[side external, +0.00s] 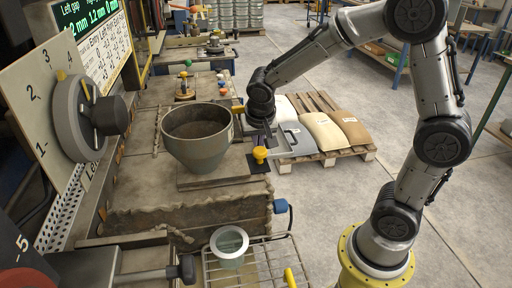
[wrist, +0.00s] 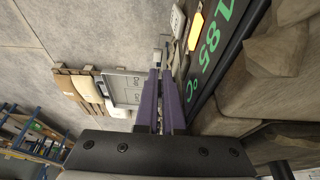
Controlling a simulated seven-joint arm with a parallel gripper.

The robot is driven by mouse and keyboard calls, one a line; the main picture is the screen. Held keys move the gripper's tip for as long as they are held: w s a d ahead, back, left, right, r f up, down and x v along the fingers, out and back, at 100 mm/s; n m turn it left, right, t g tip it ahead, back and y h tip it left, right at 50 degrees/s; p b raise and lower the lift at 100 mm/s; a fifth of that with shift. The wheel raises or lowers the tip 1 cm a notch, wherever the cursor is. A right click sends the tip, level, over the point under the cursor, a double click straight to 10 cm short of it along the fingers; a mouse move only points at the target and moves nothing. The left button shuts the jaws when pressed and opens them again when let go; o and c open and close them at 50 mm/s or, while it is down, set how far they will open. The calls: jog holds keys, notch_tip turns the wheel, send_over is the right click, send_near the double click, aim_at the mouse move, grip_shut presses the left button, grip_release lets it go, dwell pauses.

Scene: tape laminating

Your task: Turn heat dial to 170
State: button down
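The heat readout (wrist: 208,48) in the wrist view shows green digits "185 °C" on a dark panel. A yellow pointer-like piece (wrist: 195,30) is beside it. I cannot tell for sure which part is the heat dial. In the side view, a yellow knob (side external: 260,154) sticks out at the machine's near right edge, close below my gripper (side external: 266,138). In the wrist view my gripper's two purple fingers (wrist: 160,76) are close together with a thin gap. A pale grey piece is just beyond their tips; contact is unclear.
A large grey dial (side external: 78,117) marked 1 to 4 is on the left panel. A metal hopper (side external: 197,138) stands on the machine left of my gripper. A pallet with sacks (side external: 323,132) lies behind. A wire rack (side external: 257,262) with a cup is in front.

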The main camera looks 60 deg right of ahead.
jog(key=s+a+r+t, duration=0.1)
jog(key=s+r, duration=0.2)
jog(key=r, duration=0.5)
jog(key=s+a+r, duration=0.1)
jog(key=s+r, duration=0.2)
jog(key=r, duration=0.5)
jog(key=s+a+f+n+t+y, duration=0.1)
jog(key=s+f+n, duration=0.2)
jog(key=s, duration=0.4)
jog(key=s+a+f+n+t+y, duration=0.1)
jog(key=s+a+f+n, duration=0.1)
jog(key=s+n, duration=0.4)
jog(key=shift+s+f+y, duration=0.35)
jog(key=shift+f+y, duration=0.05)
jog(key=shift+f, duration=0.15)
